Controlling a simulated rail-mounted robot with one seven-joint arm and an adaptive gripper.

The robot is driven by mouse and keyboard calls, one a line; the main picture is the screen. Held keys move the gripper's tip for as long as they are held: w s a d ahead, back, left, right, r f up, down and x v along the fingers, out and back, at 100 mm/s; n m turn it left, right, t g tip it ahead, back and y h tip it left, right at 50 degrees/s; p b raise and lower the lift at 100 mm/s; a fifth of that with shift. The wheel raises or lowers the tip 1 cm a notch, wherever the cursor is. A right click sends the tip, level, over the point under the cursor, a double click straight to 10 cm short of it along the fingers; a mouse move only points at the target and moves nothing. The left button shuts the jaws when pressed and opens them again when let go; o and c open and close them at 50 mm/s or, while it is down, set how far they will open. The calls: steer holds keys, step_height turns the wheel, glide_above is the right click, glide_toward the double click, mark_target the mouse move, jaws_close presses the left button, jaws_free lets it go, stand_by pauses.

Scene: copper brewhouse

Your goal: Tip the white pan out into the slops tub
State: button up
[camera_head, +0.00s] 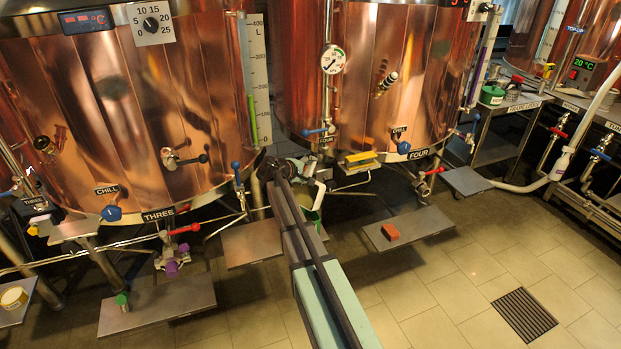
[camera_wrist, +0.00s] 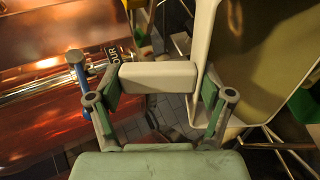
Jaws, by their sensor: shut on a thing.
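The white pan (camera_head: 319,194) is at the far end of my arm in the head view, between tanks three and four. My gripper (camera_wrist: 158,95) is shut on the pan's pale handle (camera_wrist: 158,76) in the wrist view. The pan's wall and rim (camera_wrist: 204,45) rise on the right there, and the pan looks strongly tilted. Its olive-toned inside or contents cannot be told apart. A green tub (camera_head: 313,215) shows partly just below the pan, mostly hidden by my arm; it looks like the slops tub, but I read no label. Whether anything is pouring cannot be seen.
Copper tank three (camera_head: 120,110) and copper tank four (camera_head: 385,90) stand close on both sides, with valves and pipes in front. A low shelf (camera_head: 408,228) holds a red-orange block (camera_head: 390,232). Open tiled floor with a drain grate (camera_head: 524,315) lies at right.

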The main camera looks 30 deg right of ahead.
steer(key=shift+s+a+f+t+h+b, duration=0.15)
steer(key=shift+a+h+b, duration=0.25)
steer(key=shift+b, duration=0.65)
steer(key=shift+s+a+t+h+b, duration=0.2)
steer(key=shift+a+h+b, duration=0.2)
steer(key=shift+b, duration=0.6)
steer(key=s+a+f+t+h+b, duration=0.2)
steer(key=a+h+b, duration=0.8)
steer(key=b, duration=1.9)
steer(key=shift+s+t, duration=1.05)
steer(key=shift+s, duration=0.1)
steer(key=shift+a, duration=0.1)
steer(key=shift+r, duration=0.15)
